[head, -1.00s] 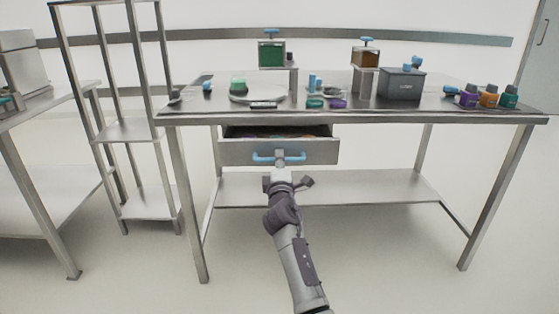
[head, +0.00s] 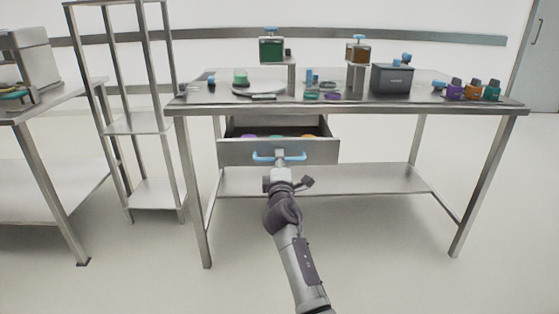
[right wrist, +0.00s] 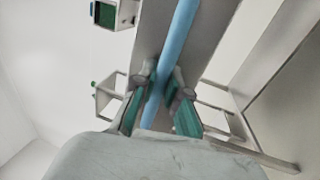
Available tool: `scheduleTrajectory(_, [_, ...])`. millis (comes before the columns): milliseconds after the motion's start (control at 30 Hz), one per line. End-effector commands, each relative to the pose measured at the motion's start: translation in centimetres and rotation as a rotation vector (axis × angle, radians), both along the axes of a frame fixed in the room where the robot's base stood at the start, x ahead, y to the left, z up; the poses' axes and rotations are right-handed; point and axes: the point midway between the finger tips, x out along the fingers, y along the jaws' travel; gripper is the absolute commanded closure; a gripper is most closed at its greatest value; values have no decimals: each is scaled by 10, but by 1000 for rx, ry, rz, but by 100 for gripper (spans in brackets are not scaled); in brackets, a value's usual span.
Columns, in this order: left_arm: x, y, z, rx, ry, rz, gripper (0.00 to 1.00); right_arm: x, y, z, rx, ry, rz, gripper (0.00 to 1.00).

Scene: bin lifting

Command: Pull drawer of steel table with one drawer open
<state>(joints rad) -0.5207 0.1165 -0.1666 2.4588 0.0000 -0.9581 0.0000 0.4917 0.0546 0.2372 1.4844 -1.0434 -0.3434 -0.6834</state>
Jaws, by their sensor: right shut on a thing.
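The steel table (head: 440,107) has one drawer (head: 325,152) under its top, with a blue bar handle (head: 297,157) on its front. The drawer is pulled out partway, and several coloured things show inside it. My right gripper (head: 279,155) is at the middle of the handle. In the right wrist view, the fingers of my right gripper (right wrist: 162,88) are on both sides of the blue handle (right wrist: 176,45) and shut on it. My left gripper is not in view.
On the table top stand a grey box (head: 391,79), several coloured bottles (head: 473,91) and two raised containers. A lower shelf (head: 375,180) spans beneath the drawer. A steel rack (head: 150,122) and another table (head: 40,112) stand at left. The floor in front is clear.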

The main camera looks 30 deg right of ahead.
Motion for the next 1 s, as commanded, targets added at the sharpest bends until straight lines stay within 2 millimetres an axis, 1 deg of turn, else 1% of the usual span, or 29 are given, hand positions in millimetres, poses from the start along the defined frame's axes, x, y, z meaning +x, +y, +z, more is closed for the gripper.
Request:
scheduleTrajectory(33, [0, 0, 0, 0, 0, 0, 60, 0, 0, -1, 1, 1, 0, 100])
scheduleTrajectory(67, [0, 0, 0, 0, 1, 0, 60, 0, 0, -1, 1, 1, 0, 82])
scheduleTrajectory(100, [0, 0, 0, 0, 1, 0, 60, 0, 0, -1, 1, 1, 0, 76])
scheduleTrajectory(200, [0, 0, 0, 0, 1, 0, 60, 0, 0, -1, 1, 1, 0, 61])
scheduleTrajectory(467, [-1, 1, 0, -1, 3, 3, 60, 0, 0, -1, 1, 1, 0, 61])
scheduleTrajectory(600, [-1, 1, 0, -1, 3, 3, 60, -7, 5, -3, 0, 1, 1, 61])
scheduleTrajectory(667, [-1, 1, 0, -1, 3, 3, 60, -14, 9, -5, -1, 2, 2, 61])
scheduleTrajectory(767, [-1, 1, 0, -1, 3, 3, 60, -30, 18, -9, 2, 1, 1, 61])
scheduleTrajectory(1000, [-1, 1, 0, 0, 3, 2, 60, -73, 45, -19, 1, 3, 1, 61])
